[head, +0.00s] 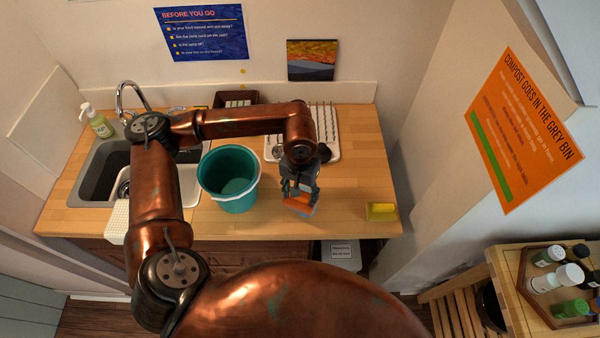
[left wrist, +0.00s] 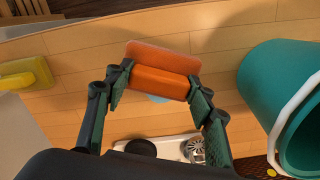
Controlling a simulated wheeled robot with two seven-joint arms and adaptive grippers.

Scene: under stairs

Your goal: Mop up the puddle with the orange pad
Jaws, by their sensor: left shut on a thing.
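My left gripper (head: 300,192) is shut on the orange pad (head: 299,204), over the wooden counter right of the teal bucket. In the left wrist view the pad (left wrist: 163,80) sits between the two fingertips (left wrist: 160,82), an orange block with a paler, wider layer on its far side. A small light blue patch (left wrist: 157,98) shows at the pad's near edge; I cannot tell whether it is the puddle or part of the pad. No other puddle is clear. I cannot tell whether the pad touches the counter. My right gripper is out of view.
The teal bucket (head: 231,181) with a white handle stands close left of the gripper. A yellow object (head: 381,211) lies near the counter's front right corner. A white pegged rack (head: 325,118) is behind, a sink (head: 97,176) at left. Counter (head: 351,190) between pad and yellow object is clear.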

